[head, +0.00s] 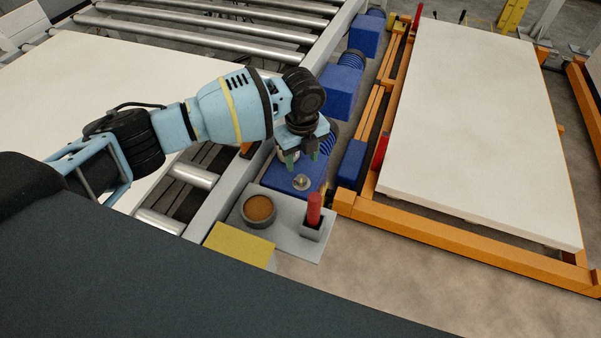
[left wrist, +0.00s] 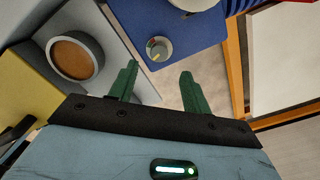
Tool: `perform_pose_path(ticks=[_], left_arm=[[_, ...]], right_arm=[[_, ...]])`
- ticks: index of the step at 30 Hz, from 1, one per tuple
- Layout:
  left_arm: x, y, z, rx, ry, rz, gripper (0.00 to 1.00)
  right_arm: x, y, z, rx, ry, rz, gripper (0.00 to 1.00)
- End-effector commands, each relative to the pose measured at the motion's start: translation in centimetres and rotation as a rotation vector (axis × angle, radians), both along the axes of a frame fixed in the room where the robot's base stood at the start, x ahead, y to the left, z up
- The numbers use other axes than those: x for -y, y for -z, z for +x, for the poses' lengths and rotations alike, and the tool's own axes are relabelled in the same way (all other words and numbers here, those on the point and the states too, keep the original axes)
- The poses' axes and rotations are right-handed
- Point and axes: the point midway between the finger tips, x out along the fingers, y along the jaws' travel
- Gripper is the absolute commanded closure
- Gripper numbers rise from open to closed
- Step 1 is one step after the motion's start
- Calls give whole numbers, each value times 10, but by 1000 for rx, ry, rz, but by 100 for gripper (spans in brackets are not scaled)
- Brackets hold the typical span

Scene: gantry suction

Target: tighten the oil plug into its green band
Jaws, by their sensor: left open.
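The oil plug (head: 301,183) is a small silver knob on top of a blue housing (head: 283,198). In the left wrist view the plug (left wrist: 160,49) sits just beyond the fingertips, with small red and green marks on its left side and a yellowish mark below. Which mark the plug points at is too small to tell. My left gripper (head: 301,156) is open and empty, its green fingers above and behind the plug in the head view. In the left wrist view its fingers (left wrist: 159,73) are spread, and neither touches the plug. My right gripper is not in view.
A grey tray (head: 286,237) holds a round cup of brown stuff (head: 259,209) and a red-handled tool (head: 314,208) in a holder. A yellow pad (head: 238,243) lies beside them. Rollers (head: 196,174) lie left; an orange frame with a white board (head: 480,120) stands right.

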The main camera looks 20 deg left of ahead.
Motion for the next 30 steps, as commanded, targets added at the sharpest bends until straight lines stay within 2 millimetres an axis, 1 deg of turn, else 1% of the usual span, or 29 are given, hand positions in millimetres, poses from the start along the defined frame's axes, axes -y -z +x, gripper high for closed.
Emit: perform_pose_path(ticks=[1, 9, 12, 15, 19, 26, 30], left_arm=[[0, 8, -1, -5, -1, 2, 51], [0, 48, -1, -4, -1, 1, 51], [0, 60, -1, -4, -1, 1, 51], [0, 68, -1, -4, -2, 1, 51], [0, 71, -1, -2, -2, 1, 51], [-1, 71, -1, -1, -1, 0, 51], [0, 71, -1, -2, -1, 1, 70]], right_arm=[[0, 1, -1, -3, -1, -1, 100], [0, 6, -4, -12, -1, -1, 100], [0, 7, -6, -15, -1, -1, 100], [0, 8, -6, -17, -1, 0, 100], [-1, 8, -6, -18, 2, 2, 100], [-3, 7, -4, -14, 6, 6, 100], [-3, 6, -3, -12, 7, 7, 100]])
